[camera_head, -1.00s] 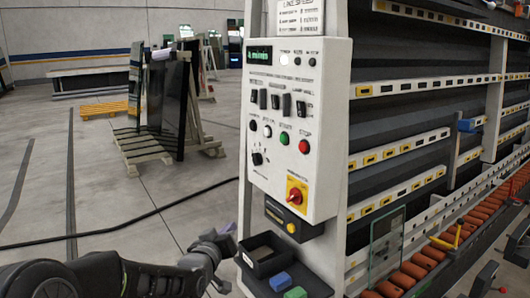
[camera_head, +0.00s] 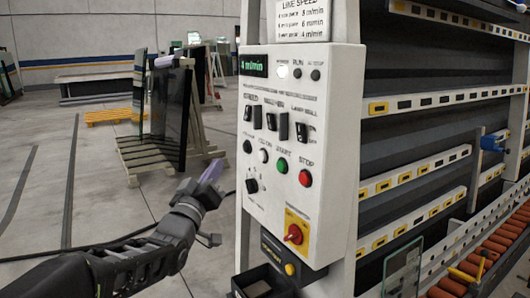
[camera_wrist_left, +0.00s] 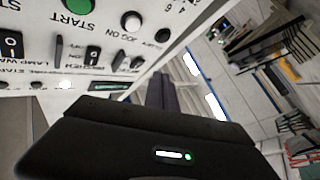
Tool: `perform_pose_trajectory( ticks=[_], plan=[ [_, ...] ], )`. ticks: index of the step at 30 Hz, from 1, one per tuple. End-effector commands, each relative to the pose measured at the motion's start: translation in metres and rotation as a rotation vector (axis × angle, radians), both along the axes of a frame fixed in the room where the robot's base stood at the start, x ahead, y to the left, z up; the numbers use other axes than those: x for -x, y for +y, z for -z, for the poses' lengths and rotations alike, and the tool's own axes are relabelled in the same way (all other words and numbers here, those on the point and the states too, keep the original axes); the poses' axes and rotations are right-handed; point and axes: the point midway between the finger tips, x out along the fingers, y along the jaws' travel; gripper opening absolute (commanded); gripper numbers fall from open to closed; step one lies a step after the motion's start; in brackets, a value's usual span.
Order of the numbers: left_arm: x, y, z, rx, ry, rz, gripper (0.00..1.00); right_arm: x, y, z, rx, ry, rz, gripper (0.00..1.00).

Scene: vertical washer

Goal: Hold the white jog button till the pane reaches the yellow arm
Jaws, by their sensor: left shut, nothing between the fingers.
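The white jog button (camera_head: 263,156) is on the front of the white control panel (camera_head: 335,150), left of the green START button. It also shows in the left wrist view (camera_wrist_left: 131,21) beside its label. My left gripper (camera_head: 212,172) is shut and empty, left of the panel and apart from the button. Its dark fingers (camera_wrist_left: 160,92) also show in the left wrist view. The glass pane (camera_head: 402,270) stands upright at the lower right by the orange rollers. The yellow arm (camera_head: 462,275) is to the right of the pane, with a gap between. My right gripper is out of view.
The panel also has a red STOP button (camera_head: 304,178), black switches and a red-yellow rotary switch (camera_head: 295,231). A black bin (camera_head: 262,282) sits below it. A rack with dark panes (camera_head: 170,115) stands behind my left arm. Open floor lies to the left.

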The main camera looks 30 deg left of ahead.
Motion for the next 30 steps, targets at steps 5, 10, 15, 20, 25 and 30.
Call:
perform_pose_trajectory(
  ticks=[5,10,15,20,25,30],
  plan=[
    [0.000,0.000,0.000,0.000,0.000,0.000,0.00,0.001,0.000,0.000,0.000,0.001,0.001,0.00],
    [-0.001,0.000,0.000,0.001,0.001,0.000,0.00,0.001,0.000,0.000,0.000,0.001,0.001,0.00],
    [-0.006,-0.003,0.000,0.001,0.002,0.000,0.00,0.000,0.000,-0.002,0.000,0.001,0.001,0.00],
    [-0.019,-0.010,0.000,0.002,0.002,0.002,0.00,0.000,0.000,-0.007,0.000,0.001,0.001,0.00],
    [-0.038,-0.021,-0.002,0.003,0.002,0.003,0.00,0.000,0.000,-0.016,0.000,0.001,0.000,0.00],
    [-0.057,-0.032,0.002,0.003,0.001,0.002,0.00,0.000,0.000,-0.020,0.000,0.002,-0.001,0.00]
  ],
)
